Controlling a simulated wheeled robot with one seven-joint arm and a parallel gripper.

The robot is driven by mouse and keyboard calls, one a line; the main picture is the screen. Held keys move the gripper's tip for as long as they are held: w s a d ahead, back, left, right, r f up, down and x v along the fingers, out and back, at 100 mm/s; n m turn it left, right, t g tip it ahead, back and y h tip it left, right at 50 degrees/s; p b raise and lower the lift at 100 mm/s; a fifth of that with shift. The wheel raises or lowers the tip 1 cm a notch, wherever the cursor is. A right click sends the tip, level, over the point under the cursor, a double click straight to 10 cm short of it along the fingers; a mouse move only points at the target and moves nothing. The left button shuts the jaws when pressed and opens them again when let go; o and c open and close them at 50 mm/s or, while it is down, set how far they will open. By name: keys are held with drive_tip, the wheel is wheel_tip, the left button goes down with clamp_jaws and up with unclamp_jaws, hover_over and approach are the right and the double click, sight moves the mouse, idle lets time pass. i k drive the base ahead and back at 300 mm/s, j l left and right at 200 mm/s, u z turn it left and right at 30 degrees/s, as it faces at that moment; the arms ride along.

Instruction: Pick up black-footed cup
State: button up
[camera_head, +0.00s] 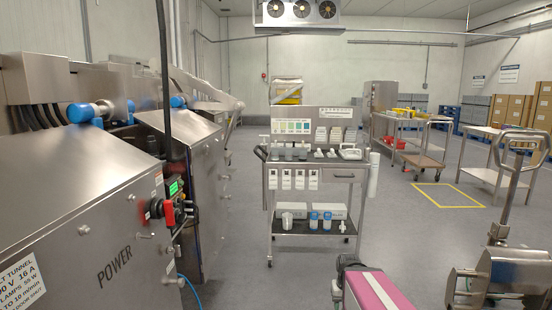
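I cannot make out a black-footed cup for certain at this size. Several small cup-like containers (289,153) stand in a row at the left of the top shelf of a steel trolley (316,172), and their feet are too small to tell. A white jug-like container (287,221) and two blue-and-white containers (314,220) stand on its lower shelf.
A steel machine (85,235) with a red switch fills the left side. A pink part with a white stripe (380,291) is at the bottom centre. A wheeled steel device (505,268) stands at right. Grey floor (235,255) lies open before the trolley.

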sight(302, 154)
drive_tip(key=i+j, duration=0.25)
drive_tip(key=i, duration=0.25)
drive_tip(key=i+j, duration=0.3)
drive_tip(key=i, duration=0.15)
drive_tip(key=i+j, duration=0.25)
drive_tip(key=i, duration=0.25)
drive_tip(key=i+j, duration=0.25)
drive_tip(key=i, duration=0.2)
